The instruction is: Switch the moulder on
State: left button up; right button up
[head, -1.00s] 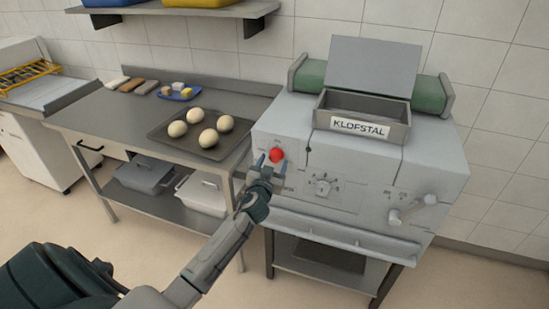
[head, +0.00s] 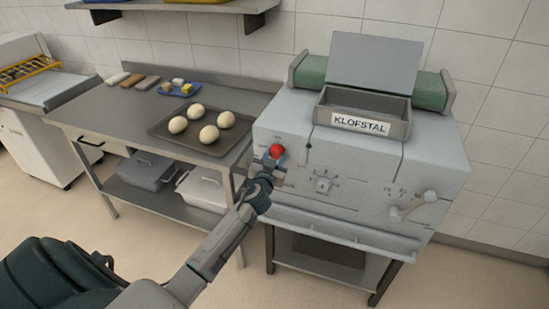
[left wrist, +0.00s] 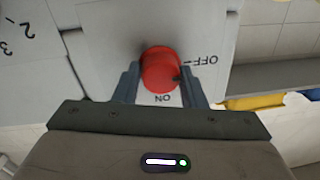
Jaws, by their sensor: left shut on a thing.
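The moulder (head: 440,150) is the grey machine labelled KLOFSTAL on the right. Its red round knob (head: 277,151) sits at the upper left of the front panel. The knob also fills the middle of the left wrist view (left wrist: 160,70), between OFF and ON markings, with a small dark mark on its right side. My left gripper (head: 272,158) is at the knob, with one finger on each side of it; it also shows in the left wrist view (left wrist: 162,88). It is shut on the knob. My right gripper does not show.
A steel table (head: 95,110) stands left of the moulder, with a dark tray (head: 165,132) of several dough balls near it. A dial (head: 323,185) and a lever (head: 412,207) are on the same front panel. A bar runs along the panel's bottom.

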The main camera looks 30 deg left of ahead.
pick_arm(q)
jog(key=shift+f, duration=0.1)
jog(key=shift+m+b, duration=0.45)
jog(key=shift+m, duration=0.35)
jog(key=shift+m+b, duration=0.55)
jog(key=shift+m, duration=0.65)
jog(key=m+b, duration=0.1)
jog(key=m, duration=0.3)
jog(key=shift+a+m+t, duration=0.1)
jog(key=shift+m+t, duration=0.2)
jog(key=shift+m, duration=0.1)
jog(key=m, duration=0.2)
jog(key=shift+m, duration=0.4)
jog(key=m, duration=0.2)
jog(key=shift+m+h, duration=0.4)
jog(key=m+p, duration=0.1)
jog(key=m, duration=0.2)
jog(key=shift+a+m, duration=0.1)
jog(key=shift+m, duration=0.5)
jog(key=shift+t+h, duration=0.3)
